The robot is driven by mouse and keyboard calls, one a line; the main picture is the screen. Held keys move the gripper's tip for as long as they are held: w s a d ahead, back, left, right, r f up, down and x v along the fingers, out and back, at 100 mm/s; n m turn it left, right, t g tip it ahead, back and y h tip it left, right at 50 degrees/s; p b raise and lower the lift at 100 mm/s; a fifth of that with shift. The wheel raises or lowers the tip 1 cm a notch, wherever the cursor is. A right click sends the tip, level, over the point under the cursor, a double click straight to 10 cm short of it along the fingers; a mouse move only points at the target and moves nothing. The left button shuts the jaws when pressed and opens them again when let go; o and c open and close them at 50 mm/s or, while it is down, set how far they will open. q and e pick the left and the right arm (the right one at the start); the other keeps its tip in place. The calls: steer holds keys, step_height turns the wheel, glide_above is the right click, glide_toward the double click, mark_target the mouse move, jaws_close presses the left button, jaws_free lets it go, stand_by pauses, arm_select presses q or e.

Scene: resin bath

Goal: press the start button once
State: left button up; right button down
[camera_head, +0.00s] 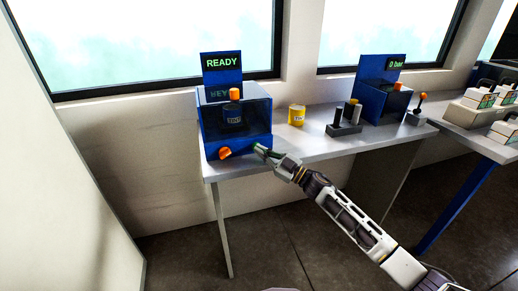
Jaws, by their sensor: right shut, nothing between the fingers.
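A blue machine (208,125) with clear dark sides stands on the left end of the grey table. Its raised display (222,63) reads "READY" in green. An orange knob (225,153) is on the left of its low front panel. My right gripper (261,150) is shut and empty, its tip close to the right end of that front panel. A small green patch shows at the tip; I cannot tell whether it is the start button or whether they touch. A dark blue container (232,116) is inside the machine, with an orange piece above it. My left gripper is not in view.
A yellow container (296,115) stands on the grey table (300,146), right of the machine. Further right are a grey holder with dark posts (345,128) and a second blue machine (378,100). White boxes (478,98) sit on another table at the far right.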

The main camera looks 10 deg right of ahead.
steer(key=shift+w+d+r+p, duration=0.3)
steer(key=shift+d+r+p, duration=0.05)
steer(key=shift+r, duration=0.15)
steer(key=shift+s+a+f, duration=0.15)
steer(key=shift+s+f, duration=0.05)
stand_by(0.4)
steer(key=shift+s+a+f+p, duration=0.15)
steer(key=shift+s+f+p, duration=0.2)
steer(key=shift+p, duration=0.35)
steer(key=shift+s+p, duration=0.65)
steer(key=shift+s, duration=1.15)
